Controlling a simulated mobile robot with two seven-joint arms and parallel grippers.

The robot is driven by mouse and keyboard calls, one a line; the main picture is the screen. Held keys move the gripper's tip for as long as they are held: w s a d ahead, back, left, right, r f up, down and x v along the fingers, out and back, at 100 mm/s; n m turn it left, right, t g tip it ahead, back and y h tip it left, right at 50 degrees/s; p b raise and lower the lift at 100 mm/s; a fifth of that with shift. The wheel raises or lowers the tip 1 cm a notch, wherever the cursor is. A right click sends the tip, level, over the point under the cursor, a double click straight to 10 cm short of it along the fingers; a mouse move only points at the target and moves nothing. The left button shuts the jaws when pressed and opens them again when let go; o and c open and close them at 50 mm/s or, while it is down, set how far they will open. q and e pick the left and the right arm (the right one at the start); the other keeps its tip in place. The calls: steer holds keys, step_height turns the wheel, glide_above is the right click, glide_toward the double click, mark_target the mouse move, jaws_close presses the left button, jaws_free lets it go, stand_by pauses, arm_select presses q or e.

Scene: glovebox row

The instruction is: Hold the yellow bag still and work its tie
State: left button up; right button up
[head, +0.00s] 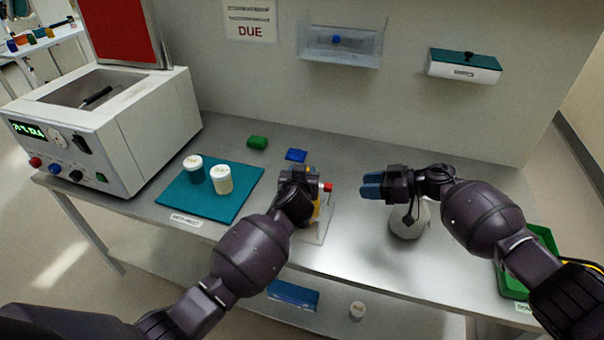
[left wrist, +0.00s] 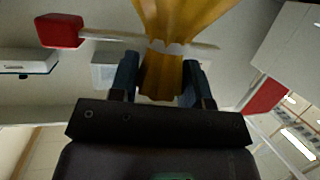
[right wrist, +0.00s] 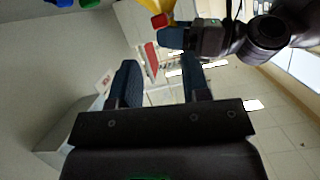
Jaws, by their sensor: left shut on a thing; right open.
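The yellow bag (head: 316,212) stands at the bench's front middle, mostly hidden behind my left gripper (head: 298,176). In the left wrist view the gathered neck of the bag (left wrist: 162,78) is between the left fingers, which are shut on it. A pale tie (left wrist: 172,47) runs around the neck just beyond the fingertips. Its strap ends in a red tab (left wrist: 60,31), which also shows in the head view (head: 327,187). My right gripper (head: 372,186) is open and empty, to the right of the bag and apart from the tab. The right wrist view shows the red tab (right wrist: 160,20) beyond its fingers.
A white rounded vessel (head: 408,222) stands below my right gripper. Two lidded jars (head: 221,180) stand on a teal mat (head: 240,185) at left, near a white machine (head: 150,125). Green (head: 257,142) and blue (head: 296,155) pieces lie behind. A green tray (head: 545,240) is at right.

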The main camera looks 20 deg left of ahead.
steer(key=shift+o, duration=0.2)
steer(key=shift+a, duration=0.1)
steer(key=m+t+h, duration=0.1)
steer(key=m+t, duration=1.1)
steer(key=m, duration=1.3)
glide_toward(329, 185)
steer(key=x, duration=0.6)
steer(key=f+x, duration=0.1)
steer(key=x, duration=0.3)
steer(key=shift+a, duration=0.1)
steer(key=shift+c, duration=0.3)
